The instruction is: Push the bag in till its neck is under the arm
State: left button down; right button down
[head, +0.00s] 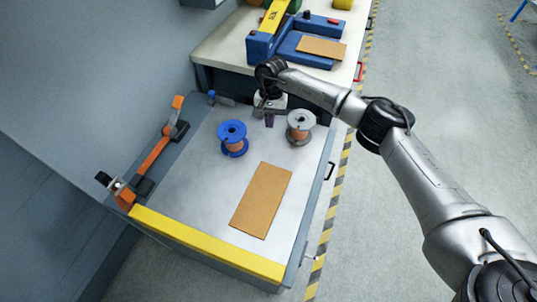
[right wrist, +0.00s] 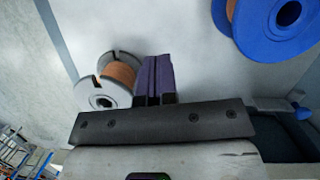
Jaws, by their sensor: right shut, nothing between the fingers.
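A flat tan piece that looks like the bag (head: 322,47) lies on the low blue bed of a device (head: 285,49) on the far bench. The device's yellow arm (head: 273,17) slants up to the left of the tan piece, apart from it; I cannot make out a neck. My right gripper (head: 270,119) is over the near tray, well short of the device. Its purple fingers (right wrist: 154,79) are shut and empty in the right wrist view, between two spools. My left gripper is not in view.
A blue spool (head: 232,138) and a grey spool (head: 300,126) stand on the near tray (head: 200,190), beside my right gripper. A tan board (head: 261,200) lies in front. An orange lever (head: 157,152) lines the left side; a yellow bar (head: 205,245) edges the front.

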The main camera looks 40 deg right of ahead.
aim_at(267, 161)
jog(key=shift+n, duration=0.4)
jog(key=b+x, duration=0.1)
jog(key=x, duration=0.5)
jog(key=b+x, duration=0.1)
jog(key=x, duration=0.2)
jog(key=shift+a+f+b, duration=0.25)
jog(key=shift+a+b, duration=0.05)
jog(key=shift+b, duration=0.05)
jog(key=shift+s+a+f, duration=0.2)
jog(key=shift+a, duration=0.05)
jog(key=shift+s+a, duration=1.05)
jog(key=shift+s, duration=0.15)
jog(key=shift+a, duration=0.1)
jog(key=shift+s, duration=0.1)
jog(key=shift+r, duration=0.1)
